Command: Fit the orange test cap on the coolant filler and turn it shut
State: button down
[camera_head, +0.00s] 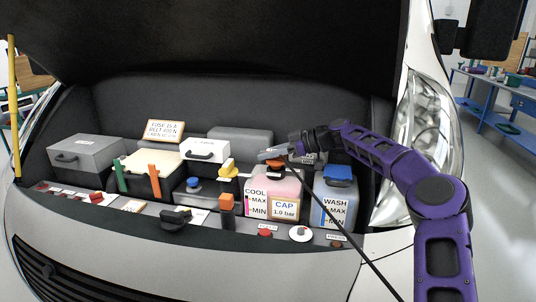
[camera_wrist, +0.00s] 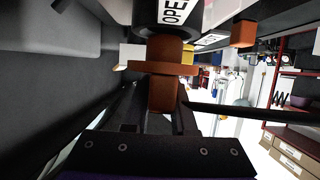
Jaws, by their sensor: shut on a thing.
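The pink coolant tank (camera_head: 287,186), labelled COOL and CAP 1.0 bar, stands in the front bay. My gripper (camera_head: 270,154) is above its top, reaching in from the right. The orange test cap (camera_head: 275,165) shows just under the fingers at the filler. In the wrist view my gripper (camera_wrist: 163,118) is shut on the stem of the orange test cap (camera_wrist: 162,68). The cap's end meets the dark filler collar (camera_wrist: 172,12), which is marked OPEN. I cannot tell whether the cap is seated or only touching. A black hose (camera_wrist: 245,110) runs off beside the cap.
The washer tank (camera_head: 334,204) with a blue cap stands close on the right. A yellow handle (camera_head: 228,170) and an orange block (camera_head: 227,203) are close on the left. The hose crosses the front edge toward the lower right. The raised hood (camera_head: 220,40) hangs above.

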jog(key=shift+f+b, duration=1)
jog(key=shift+f, duration=0.25)
jog(key=c, duration=0.7)
grip_release()
jog(key=shift+o, duration=0.2)
